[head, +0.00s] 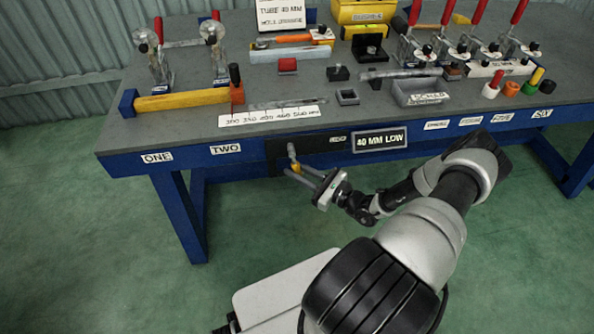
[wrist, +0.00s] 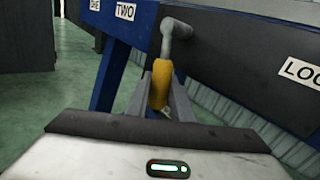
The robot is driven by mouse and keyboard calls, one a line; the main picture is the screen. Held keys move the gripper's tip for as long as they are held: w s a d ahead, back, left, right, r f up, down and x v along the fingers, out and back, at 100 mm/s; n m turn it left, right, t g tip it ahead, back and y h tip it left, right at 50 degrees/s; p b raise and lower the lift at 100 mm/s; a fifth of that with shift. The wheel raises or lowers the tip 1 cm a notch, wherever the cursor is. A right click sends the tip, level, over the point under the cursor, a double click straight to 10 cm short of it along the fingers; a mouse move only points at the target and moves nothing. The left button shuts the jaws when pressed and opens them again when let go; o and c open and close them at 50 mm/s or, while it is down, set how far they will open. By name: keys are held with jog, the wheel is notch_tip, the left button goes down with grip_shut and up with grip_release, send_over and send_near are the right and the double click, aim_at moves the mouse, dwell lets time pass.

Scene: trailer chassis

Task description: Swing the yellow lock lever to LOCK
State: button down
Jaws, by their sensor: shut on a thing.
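The lock lever has a yellow grip (wrist: 161,84) on a grey bent shaft (wrist: 178,30). It also shows in the head view as a small yellow grip (head: 296,168) at the front of the bench, hanging down from its pivot. My gripper (head: 297,171) reaches up from below right and is shut on the yellow grip, one finger on each side in the wrist view (wrist: 161,95). A white LOCK label (wrist: 300,72) is right of the lever, partly cut off. The lever points down, away from that label. The grip's lower end is partly hidden by my gripper.
The dark panel (head: 316,144) sits on the blue bench's (head: 133,142) front edge, beside a sign reading 40 MM LOW (head: 380,140). Clamps, blocks and a yellow bar (head: 182,99) are on the grey top. A blue leg (head: 179,217) stands left of my gripper. Green floor is open.

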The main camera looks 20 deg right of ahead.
jog(key=shift+s+d+r+n+g+p, duration=0.1)
jog(key=shift+d+r+n+g+p, duration=0.4)
jog(key=shift+p, duration=0.65)
jog(key=shift+s+d+h+p, duration=0.15)
jog(key=shift+h+p, duration=0.25)
jog(key=shift+p, duration=0.2)
jog(key=shift+d+f+n+g+p, duration=0.2)
jog(key=shift+d+n+g+p, duration=0.1)
jog(key=shift+n, duration=0.2)
jog(key=c, duration=1.8)
grip_release()
jog(key=shift+s, duration=0.1)
jog(key=v, duration=1.7)
jog(key=shift+s+a+r+p, duration=0.1)
jog(key=shift+s+r+p, duration=0.05)
jog(key=shift+r+p, duration=0.15)
